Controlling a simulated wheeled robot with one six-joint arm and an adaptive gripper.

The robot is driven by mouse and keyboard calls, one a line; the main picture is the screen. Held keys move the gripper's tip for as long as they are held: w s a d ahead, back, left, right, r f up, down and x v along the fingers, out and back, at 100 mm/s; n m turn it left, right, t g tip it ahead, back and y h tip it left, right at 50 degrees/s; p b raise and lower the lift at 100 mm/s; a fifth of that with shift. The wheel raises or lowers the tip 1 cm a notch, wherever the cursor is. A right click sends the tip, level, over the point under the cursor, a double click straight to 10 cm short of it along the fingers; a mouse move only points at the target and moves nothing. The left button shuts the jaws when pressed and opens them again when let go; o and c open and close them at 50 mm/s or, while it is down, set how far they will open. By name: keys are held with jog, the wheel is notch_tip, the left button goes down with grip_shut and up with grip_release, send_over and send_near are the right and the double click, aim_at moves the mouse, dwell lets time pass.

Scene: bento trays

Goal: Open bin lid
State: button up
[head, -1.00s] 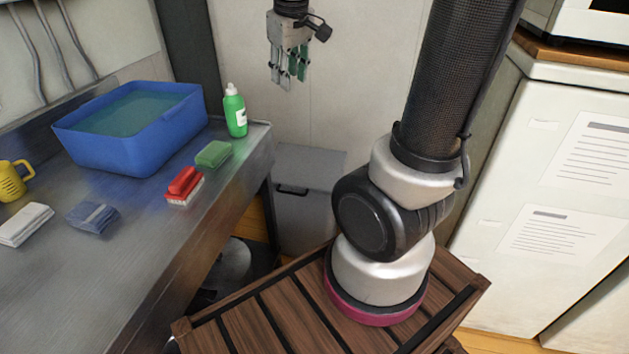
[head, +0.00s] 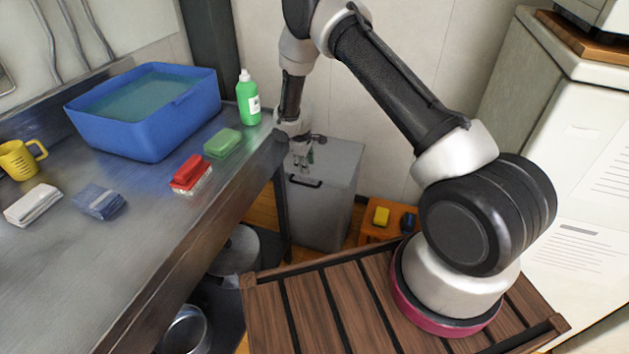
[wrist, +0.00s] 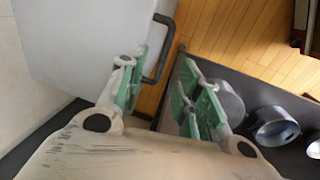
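The grey bin (head: 335,190) stands on the floor past the end of the steel counter, with its lid (head: 340,155) closed. A dark bar handle (head: 306,183) sits on its front, near the top. My gripper (head: 303,163) is at the bin's near upper edge, just above the handle. In the wrist view my gripper (wrist: 166,68) is open, with green-padded fingers spread apart. The bin (wrist: 90,40) fills the upper left there. The handle (wrist: 163,50) shows beside the left fingers, toward the gap. Whether they touch cannot be told.
The steel counter (head: 60,270) holds a blue tub (head: 140,135), green bottle (head: 248,100), sponge (head: 222,143) and red brush (head: 190,173). Its edge is close to my gripper. Metal pots (head: 186,330) sit below. A small orange stool (head: 372,233) stands right of the bin.

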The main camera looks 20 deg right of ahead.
aim_at(306, 184)
jog(key=f, duration=1)
jog(key=shift+w+d, duration=0.25)
jog(key=shift+w, duration=0.15)
grip_shut()
